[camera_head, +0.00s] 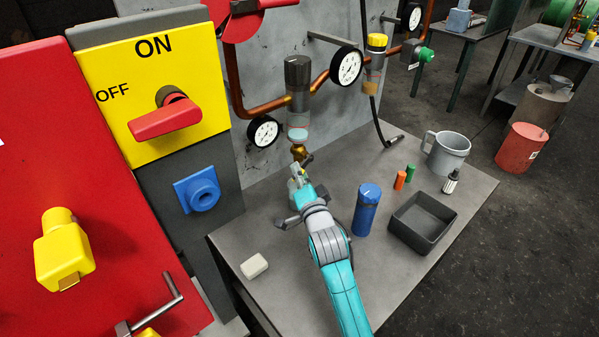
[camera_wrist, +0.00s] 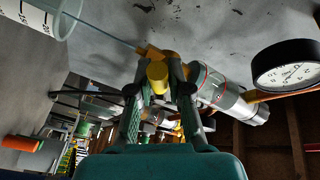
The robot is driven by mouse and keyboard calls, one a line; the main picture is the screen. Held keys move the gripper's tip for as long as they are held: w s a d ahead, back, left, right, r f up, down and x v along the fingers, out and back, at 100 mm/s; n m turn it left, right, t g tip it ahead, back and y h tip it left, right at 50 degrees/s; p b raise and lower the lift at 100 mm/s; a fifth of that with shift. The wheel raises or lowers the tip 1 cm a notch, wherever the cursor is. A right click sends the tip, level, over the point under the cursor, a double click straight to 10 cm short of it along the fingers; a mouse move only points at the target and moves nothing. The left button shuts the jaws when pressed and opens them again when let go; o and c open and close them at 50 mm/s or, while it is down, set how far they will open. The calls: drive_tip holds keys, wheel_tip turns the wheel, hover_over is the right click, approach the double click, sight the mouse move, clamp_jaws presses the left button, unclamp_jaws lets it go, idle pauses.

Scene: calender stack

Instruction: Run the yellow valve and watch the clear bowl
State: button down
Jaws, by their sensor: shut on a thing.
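The clear bowl (camera_head: 298,117) hangs upright under a dark cap on the wall pipe. A shallow pale teal layer shows near its bottom. It also shows tilted in the wrist view (camera_wrist: 213,87), with a red line around it. The yellow valve (camera_wrist: 157,75) is a small knob on a brass fitting below the bowl. My gripper (camera_wrist: 160,82) is shut on this knob; the head view shows my gripper (camera_head: 298,172) just under the bowl. A thin bluish stream runs from the brass outlet into a clear graduated cup (camera_wrist: 40,14). My gripper partly hides the cup in the head view.
On the bench are a white block (camera_head: 254,267), blue canister (camera_head: 367,210), dark tray (camera_head: 423,222), grey jug (camera_head: 445,152) and small orange and green cylinders. Gauges (camera_head: 346,66) and copper pipes stand close to my gripper. The front bench area is mostly free.

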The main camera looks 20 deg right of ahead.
drive_tip(key=shift+f, duration=0.1)
drive_tip(key=c, duration=1.1)
unclamp_jaws()
drive_tip(key=s, duration=0.4)
drive_tip(key=s+a, duration=0.1)
drive_tip(key=s, duration=0.7)
drive_tip(key=shift+a+f, duration=0.15)
drive_tip(key=shift+f, duration=0.2)
drive_tip(key=shift+w, duration=0.1)
